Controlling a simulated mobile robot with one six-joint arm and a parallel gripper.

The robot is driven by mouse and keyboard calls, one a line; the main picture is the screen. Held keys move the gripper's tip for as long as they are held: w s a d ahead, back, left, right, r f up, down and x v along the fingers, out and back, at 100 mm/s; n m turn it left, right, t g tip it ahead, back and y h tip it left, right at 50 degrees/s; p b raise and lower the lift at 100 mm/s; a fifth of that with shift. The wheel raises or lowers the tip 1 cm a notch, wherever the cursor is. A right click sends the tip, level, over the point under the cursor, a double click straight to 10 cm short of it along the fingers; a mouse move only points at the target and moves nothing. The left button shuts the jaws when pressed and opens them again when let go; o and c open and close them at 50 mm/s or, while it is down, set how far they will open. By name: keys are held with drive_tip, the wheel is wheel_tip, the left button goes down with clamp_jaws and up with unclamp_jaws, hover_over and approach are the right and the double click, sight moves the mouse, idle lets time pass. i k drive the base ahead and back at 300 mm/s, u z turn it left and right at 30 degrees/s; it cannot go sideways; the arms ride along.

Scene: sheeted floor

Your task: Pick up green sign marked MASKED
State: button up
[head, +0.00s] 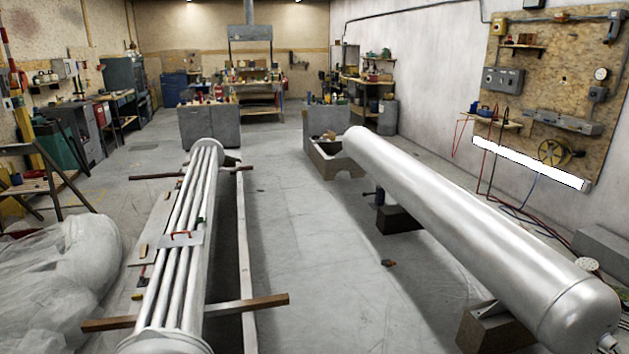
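I cannot make out a green sign, or any sign reading MASKED, in the head view. A long blank white bar (530,163) runs slantwise along the lower edge of the wall board at right; it shows no lettering. A dark green object (62,147) stands at the far left behind a wooden stand; its kind is unclear. My gripper is not in view.
A large silver cylinder (470,235) lies on blocks at right. A bundle of long tubes (185,225) lies at left, with wooden bars sticking out. Clear plastic sheeting (60,275) heaps at lower left. Bare floor (320,255) lies between tubes and cylinder.

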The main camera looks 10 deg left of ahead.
sight(199, 219)
drive_tip(key=z, duration=0.05)
drive_tip(key=i, duration=4.35)
drive_tip(key=u, duration=3.65)
drive_tip(key=i, duration=0.1)
drive_tip(key=z, duration=2.35)
